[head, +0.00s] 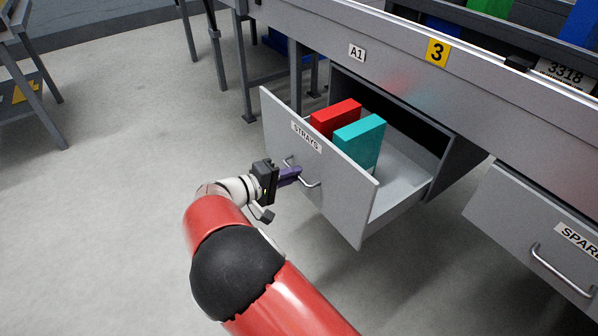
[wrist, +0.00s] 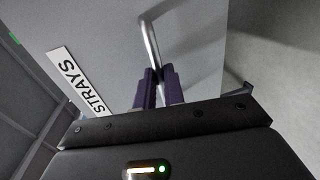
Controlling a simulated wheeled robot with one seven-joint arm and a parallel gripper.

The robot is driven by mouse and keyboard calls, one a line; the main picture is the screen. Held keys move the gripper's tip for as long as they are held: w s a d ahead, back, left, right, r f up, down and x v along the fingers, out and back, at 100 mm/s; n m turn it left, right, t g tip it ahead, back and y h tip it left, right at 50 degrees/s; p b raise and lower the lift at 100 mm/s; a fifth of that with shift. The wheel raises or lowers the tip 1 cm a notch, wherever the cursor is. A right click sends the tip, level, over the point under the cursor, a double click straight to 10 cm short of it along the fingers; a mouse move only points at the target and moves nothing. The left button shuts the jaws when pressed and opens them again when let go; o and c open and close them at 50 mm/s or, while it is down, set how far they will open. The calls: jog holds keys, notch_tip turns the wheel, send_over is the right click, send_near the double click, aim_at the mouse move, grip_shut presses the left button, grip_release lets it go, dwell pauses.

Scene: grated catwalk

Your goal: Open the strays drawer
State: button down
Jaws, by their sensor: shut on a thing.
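The strays drawer (head: 345,207) is pulled well out from under the bench, its grey front carrying a white STRAYS label (head: 306,137). A red block and a teal block stand inside it. My gripper (head: 296,173) is at the drawer's bar handle (head: 312,184), with its purple fingers shut on the handle. In the wrist view, the fingers (wrist: 159,75) close around the metal handle (wrist: 149,40), and the STRAYS label (wrist: 80,82) lies to their left. The part of the handle between the fingers is hidden.
A closed spares drawer (head: 540,235) is at the right. The grey bench (head: 400,50) above bears an A1 tag and a yellow 3 sign. The floor (head: 130,150) to the left is clear up to a table at the far left.

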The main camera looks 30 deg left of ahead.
jog(key=shift+s, duration=0.2)
jog(key=c, duration=1.5)
grip_release()
jog(key=shift+a, duration=0.1)
jog(key=v, duration=0.7)
jog(key=shift+s+a, duration=0.15)
jog(key=shift+s, duration=0.2)
